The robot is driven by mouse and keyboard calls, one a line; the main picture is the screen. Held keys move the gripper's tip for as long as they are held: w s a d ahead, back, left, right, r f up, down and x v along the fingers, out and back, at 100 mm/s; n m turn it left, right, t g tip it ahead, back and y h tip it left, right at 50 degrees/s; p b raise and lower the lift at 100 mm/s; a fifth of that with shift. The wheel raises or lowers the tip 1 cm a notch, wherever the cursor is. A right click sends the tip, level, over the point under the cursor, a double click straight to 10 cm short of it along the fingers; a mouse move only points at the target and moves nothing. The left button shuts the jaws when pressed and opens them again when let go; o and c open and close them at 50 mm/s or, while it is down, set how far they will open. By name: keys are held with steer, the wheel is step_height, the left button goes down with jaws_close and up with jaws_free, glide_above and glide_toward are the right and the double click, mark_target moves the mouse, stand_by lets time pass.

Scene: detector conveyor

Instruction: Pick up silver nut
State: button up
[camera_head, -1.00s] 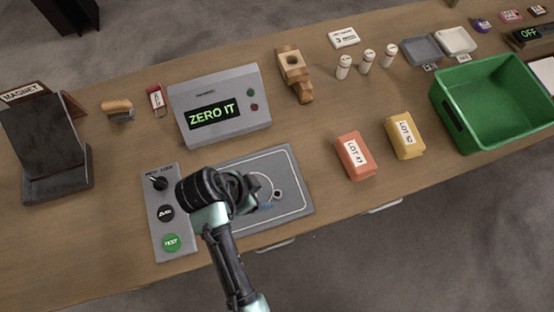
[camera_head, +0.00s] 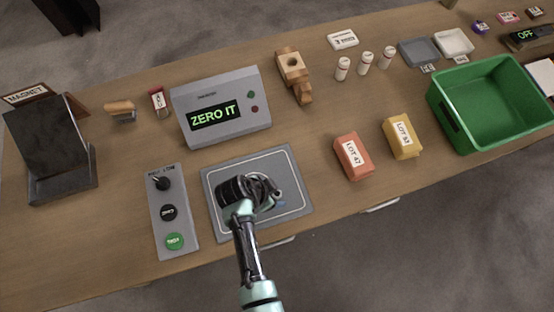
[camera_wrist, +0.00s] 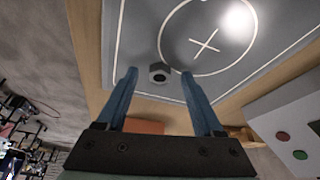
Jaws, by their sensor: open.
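The silver nut (camera_wrist: 159,73) lies on the grey plate (camera_wrist: 131,52), just outside the plate's drawn circle. In the wrist view it sits between and slightly beyond the blue fingertips of my gripper (camera_wrist: 159,72). My gripper is open, with one finger to each side of the nut and nothing held. In the head view my wrist and gripper cover part of the plate (camera_head: 293,169), and the nut is hidden behind them.
Left of the plate is a control panel (camera_head: 183,230) with a knob and buttons. Behind it stands a display box (camera_head: 251,92) reading ZERO IT. To the right are an orange block (camera_head: 352,157), a yellow block (camera_head: 402,138) and a green bin (camera_head: 500,135).

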jaws_close()
stand_by(0.4)
steer(key=shift+r, duration=0.1)
